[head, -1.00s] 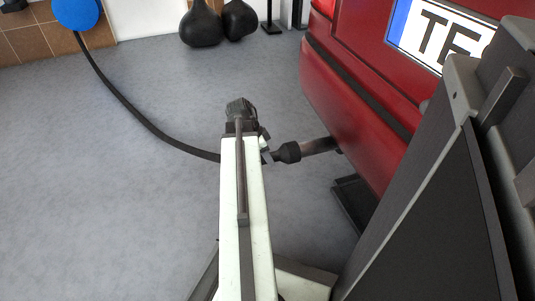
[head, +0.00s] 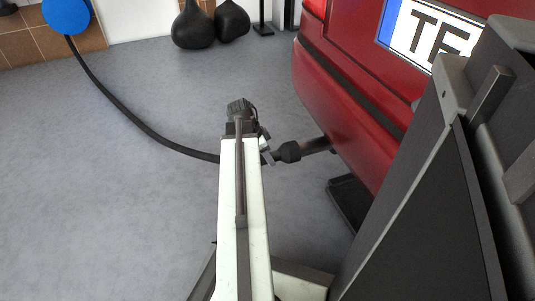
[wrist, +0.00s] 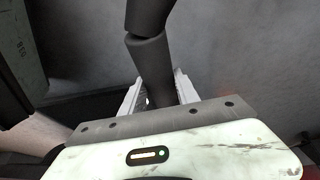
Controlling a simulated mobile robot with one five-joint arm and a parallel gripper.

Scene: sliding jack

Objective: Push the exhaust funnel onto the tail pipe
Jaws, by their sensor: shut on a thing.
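The dark exhaust funnel (head: 289,151) is at the end of the tail pipe (head: 315,145), which sticks out under the red car's bumper. The two look in line and meet in the head view. How far the funnel reaches over the pipe cannot be told. My gripper (head: 266,152) is at the funnel's hose side, left of the pipe, partly hidden by my pale arm. In the wrist view my gripper (wrist: 157,88) is shut on the funnel's dark cylindrical neck (wrist: 152,65), with one finger on each side. A wider dark part (wrist: 147,15) continues at the top.
A black hose (head: 130,118) runs from the blue disc (head: 66,14) to my gripper. Black bags (head: 194,25) stand at the back. The left floor is clear.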

